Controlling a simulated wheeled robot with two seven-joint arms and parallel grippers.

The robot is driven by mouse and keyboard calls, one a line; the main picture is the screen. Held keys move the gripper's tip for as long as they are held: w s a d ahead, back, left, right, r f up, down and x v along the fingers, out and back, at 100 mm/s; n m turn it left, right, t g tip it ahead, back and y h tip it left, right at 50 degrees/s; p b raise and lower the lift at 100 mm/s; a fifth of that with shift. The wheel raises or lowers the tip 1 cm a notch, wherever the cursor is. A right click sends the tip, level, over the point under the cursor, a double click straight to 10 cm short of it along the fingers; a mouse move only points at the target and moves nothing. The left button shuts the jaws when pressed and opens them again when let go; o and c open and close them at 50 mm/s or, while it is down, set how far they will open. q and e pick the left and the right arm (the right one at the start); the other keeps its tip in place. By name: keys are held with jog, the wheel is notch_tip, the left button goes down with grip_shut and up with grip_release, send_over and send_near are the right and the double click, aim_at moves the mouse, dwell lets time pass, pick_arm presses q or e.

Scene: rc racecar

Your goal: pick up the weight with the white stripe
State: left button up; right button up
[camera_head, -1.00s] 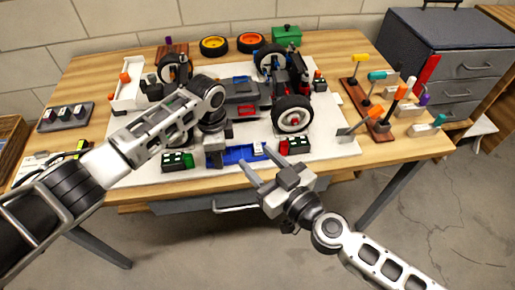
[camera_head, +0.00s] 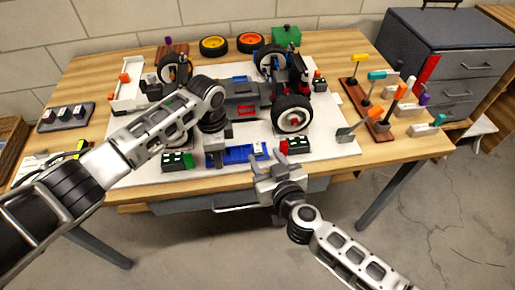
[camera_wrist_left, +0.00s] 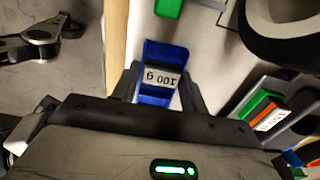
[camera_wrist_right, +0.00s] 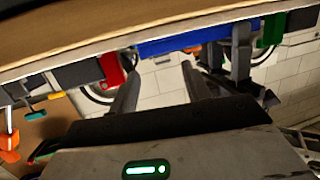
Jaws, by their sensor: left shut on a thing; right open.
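My left gripper (camera_head: 215,160) is at the left part of a long blue tray (camera_head: 245,154) near the table's front edge. In the left wrist view, it is shut on a blue piece with a white label (camera_wrist_left: 162,77) reading "100 g". I cannot tell whether this is a separate weight or part of the tray. A small white-marked piece (camera_head: 259,148) is at the tray's right end. My right gripper (camera_head: 268,163) is open and empty in front of the table edge. The blue tray (camera_wrist_right: 190,37) also shows above its fingers in the right wrist view.
Dark blocks with a green end (camera_head: 178,160) and a red end (camera_head: 294,145) flank the tray. The car (camera_head: 240,98) stands behind. A grey tray (camera_head: 48,124) of small blocks is at left; a tool rack (camera_head: 380,132) is at right. The space before the table is clear.

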aim_at(257, 146)
jog(key=x, duration=0.3)
jog(key=shift+w+a+f, duration=0.1)
jog(key=shift+w+a, duration=0.05)
jog(key=shift+w, duration=0.05)
grip_shut()
notch_tip(257, 146, up, 10)
dwell(0.6)
